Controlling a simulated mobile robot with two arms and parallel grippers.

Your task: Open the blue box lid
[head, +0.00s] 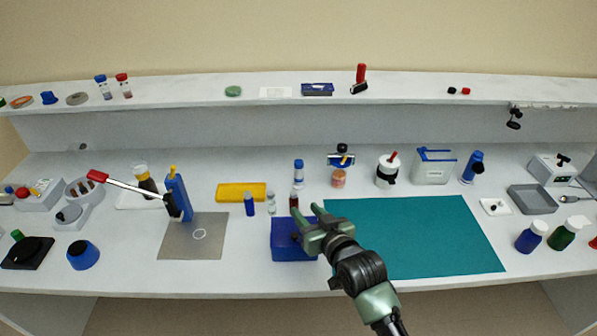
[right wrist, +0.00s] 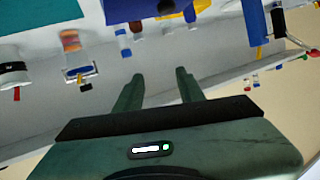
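The blue box (head: 284,240) sits near the front of the bench, just left of the teal mat. Its top looks closed, though its right side is partly hidden by my right gripper. My right gripper (head: 306,222) is at the box's right edge, fingers pointing left; whether it touches the lid cannot be told. In the right wrist view the gripper's fingers (right wrist: 159,75) are apart with nothing between them. A blue block (right wrist: 130,11), probably the box, is at the top edge there. My left gripper is not in view.
The teal mat (head: 420,240) is a clear area to the right. Small vials and bottles (head: 250,204) stand close behind the box, with a yellow tray (head: 241,192) at back left. A grey mat (head: 193,245) lies to the left.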

